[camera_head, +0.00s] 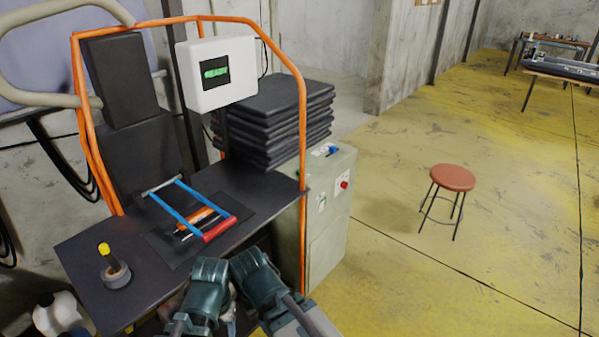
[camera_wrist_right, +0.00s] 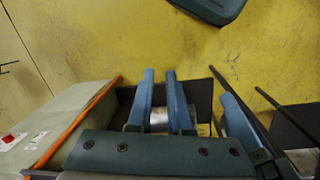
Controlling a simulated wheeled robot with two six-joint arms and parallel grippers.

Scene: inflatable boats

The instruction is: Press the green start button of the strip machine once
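A grey-green machine cabinet (camera_head: 328,225) stands at the right end of the dark bench. A red button (camera_head: 344,184) on a pale plate is on its side, and a blue knob (camera_head: 333,150) is on top. The cabinet also shows at the left of the right wrist view (camera_wrist_right: 70,108). My left gripper (camera_head: 208,272) and right gripper (camera_head: 248,262) are side by side at the bench's front edge, left of and apart from the cabinet. My right gripper's fingers (camera_wrist_right: 161,85) are slightly apart with nothing between their tips. The left fingertips are unclear.
An orange tube frame (camera_head: 303,110) rises around the bench (camera_head: 75,255). Stacked black pads (camera_head: 275,125), a blue-red frame tool (camera_head: 190,208) and a tape roll (camera_head: 117,276) are nearby. A red stool (camera_head: 453,178) stands on open floor.

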